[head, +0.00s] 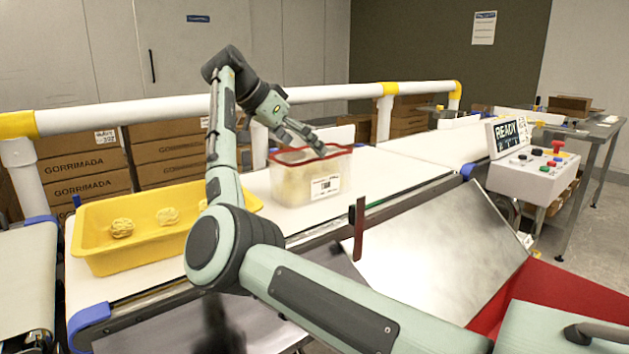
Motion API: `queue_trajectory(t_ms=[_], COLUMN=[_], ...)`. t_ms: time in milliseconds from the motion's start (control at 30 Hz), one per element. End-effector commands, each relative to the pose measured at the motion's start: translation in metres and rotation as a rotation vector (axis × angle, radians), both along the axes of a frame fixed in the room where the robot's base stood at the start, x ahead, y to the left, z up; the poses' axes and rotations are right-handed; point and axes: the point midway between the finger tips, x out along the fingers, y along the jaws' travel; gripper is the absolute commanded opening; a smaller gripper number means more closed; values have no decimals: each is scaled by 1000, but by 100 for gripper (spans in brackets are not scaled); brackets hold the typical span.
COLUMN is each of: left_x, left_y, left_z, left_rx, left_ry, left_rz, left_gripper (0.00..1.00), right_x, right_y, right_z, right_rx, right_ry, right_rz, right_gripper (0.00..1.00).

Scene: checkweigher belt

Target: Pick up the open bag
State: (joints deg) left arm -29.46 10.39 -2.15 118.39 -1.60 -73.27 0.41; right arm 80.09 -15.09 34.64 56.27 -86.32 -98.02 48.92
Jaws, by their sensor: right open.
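The open bag (296,186) is a clear, pale-filled bag with a red rim and a white printed label on its front. It stands upright on the white belt, right of the yellow tray. My right gripper (302,143) is open above the bag's mouth, its fingers pointing down and to the right. The fingertips are at about the height of the red rim; I cannot tell whether they touch it. No part of my left gripper shows.
A white guard rail (330,92) runs behind the belt, with cardboard boxes (84,170) beyond. A control box (535,178) with a READY screen stands right. A sloping metal plate (435,252) lies in front.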

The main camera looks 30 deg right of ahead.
Motion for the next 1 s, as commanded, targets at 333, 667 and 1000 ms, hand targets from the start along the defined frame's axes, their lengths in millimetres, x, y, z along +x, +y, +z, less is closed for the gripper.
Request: queue_trajectory(t_ms=[333,667,1000], left_x=[0,0,0], left_y=[0,0,-1], left_z=[-1,-6,-6], left_rx=[0,-1,-2], left_ry=[2,5,5], left_rz=[4,3,3], left_gripper=[100,100,100], right_x=[1,2,2], right_y=[-23,-50,-50], right_z=[-29,-56,-56], right_rx=[7,4,4], right_ry=[2,2,2], right_rz=[1,3,3], right_gripper=[100,100,84])
